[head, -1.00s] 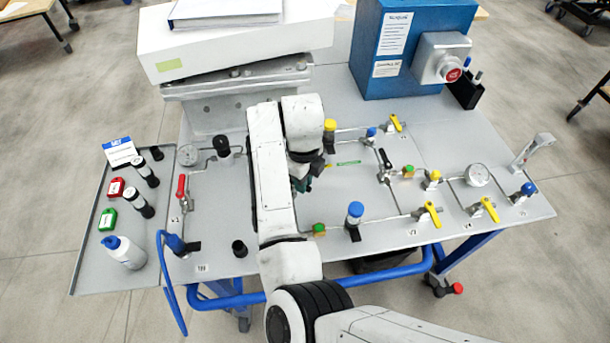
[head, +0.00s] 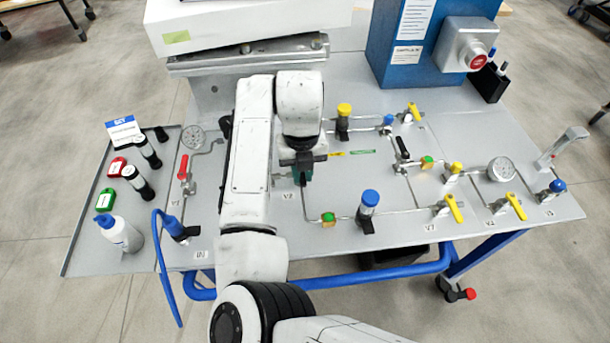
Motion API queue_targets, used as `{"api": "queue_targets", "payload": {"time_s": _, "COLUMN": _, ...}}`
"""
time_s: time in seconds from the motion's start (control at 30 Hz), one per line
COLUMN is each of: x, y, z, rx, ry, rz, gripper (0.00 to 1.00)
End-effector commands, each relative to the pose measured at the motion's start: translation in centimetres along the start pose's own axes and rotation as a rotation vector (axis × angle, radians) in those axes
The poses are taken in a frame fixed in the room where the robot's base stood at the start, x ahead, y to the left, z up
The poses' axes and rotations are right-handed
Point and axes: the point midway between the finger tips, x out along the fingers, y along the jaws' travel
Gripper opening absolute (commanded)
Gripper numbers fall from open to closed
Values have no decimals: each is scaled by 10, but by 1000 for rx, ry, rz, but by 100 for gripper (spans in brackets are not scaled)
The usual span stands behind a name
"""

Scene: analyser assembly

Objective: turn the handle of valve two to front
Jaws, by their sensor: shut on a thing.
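Valve two, by the small V2 label (head: 287,196), is mostly hidden under my arm and gripper. A yellow handle (head: 334,155) shows just right of the gripper and points right in the picture. My gripper (head: 304,178) reaches down over the valve and is shut on the handle. The fingertips are dark and small, so the exact grip is hard to see. A thin green strip (head: 361,152) lies in line with the handle, just right of its end.
A blue-capped fitting (head: 368,205) and a green-topped one (head: 328,219) stand front right of the gripper. A yellow-capped fitting (head: 343,120) stands behind it. Yellow-handled valves (head: 453,208) line the right front. A grey block (head: 240,85) and a blue box (head: 420,50) stand at the back.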

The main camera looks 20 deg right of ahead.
Motion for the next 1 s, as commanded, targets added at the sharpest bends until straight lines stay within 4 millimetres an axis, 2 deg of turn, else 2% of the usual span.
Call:
{"api": "queue_targets", "payload": {"time_s": 0.67, "x": -2, "y": 3, "z": 1, "rx": 68, "ry": -5, "rz": 1, "gripper": 0}}
{"api": "queue_targets", "payload": {"time_s": 0.7, "x": -2, "y": 3, "z": 1, "rx": 68, "ry": -5, "rz": 1, "gripper": 18}}
{"api": "queue_targets", "payload": {"time_s": 0.93, "x": -1, "y": 3, "z": 1, "rx": 67, "ry": -3, "rz": 0, "gripper": 40}}
{"api": "queue_targets", "payload": {"time_s": 1.0, "x": -1, "y": 3, "z": 1, "rx": 66, "ry": -2, "rz": 0, "gripper": 43}}
